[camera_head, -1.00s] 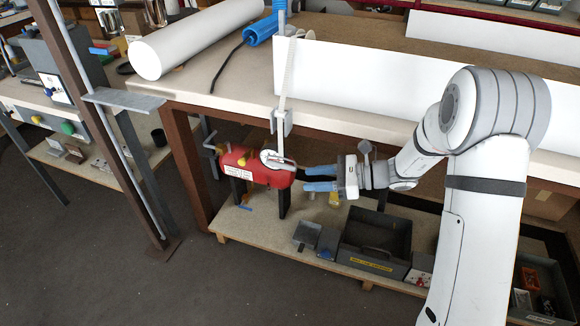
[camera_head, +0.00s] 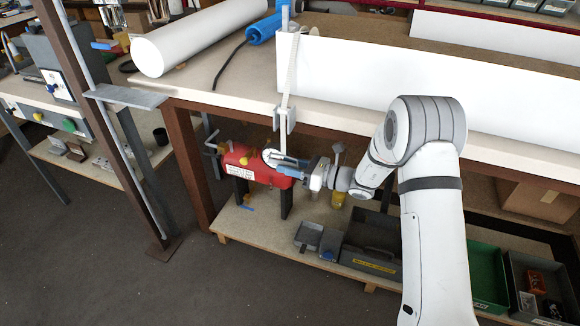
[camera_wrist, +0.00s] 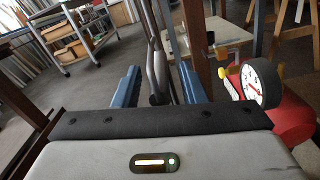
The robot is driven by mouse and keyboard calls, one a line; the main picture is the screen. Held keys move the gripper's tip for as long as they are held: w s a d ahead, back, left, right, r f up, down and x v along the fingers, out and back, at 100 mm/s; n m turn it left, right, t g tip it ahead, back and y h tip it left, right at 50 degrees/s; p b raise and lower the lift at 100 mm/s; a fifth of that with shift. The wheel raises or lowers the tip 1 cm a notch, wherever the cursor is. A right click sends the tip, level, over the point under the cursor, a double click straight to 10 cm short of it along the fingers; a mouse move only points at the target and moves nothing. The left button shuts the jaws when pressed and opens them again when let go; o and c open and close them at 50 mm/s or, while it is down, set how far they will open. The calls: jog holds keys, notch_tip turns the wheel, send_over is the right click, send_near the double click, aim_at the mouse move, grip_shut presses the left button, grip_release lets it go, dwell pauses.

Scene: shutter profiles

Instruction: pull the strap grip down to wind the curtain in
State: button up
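A pale strap (camera_head: 290,75) hangs down the left end of a long white box or panel (camera_head: 400,75) and passes a grey bracket (camera_head: 284,120) at the bench edge. My gripper (camera_head: 290,169), with blue fingers, is below that bracket, in front of the red machine. The fingers are apart, with a gap on each side of the grip. In the head view the grip is hard to make out.
The red machine (camera_head: 250,170) with a round gauge (camera_wrist: 261,83) is close to my right finger in the wrist view. The bench top (camera_head: 220,95) is above my gripper. Dark bins (camera_head: 370,264) stand on the lower shelf (camera_head: 255,225). Open floor (camera_head: 90,265) lies front left.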

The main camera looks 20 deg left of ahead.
jog(key=shift+a, duration=0.1)
grip_shut()
dwell(0.4)
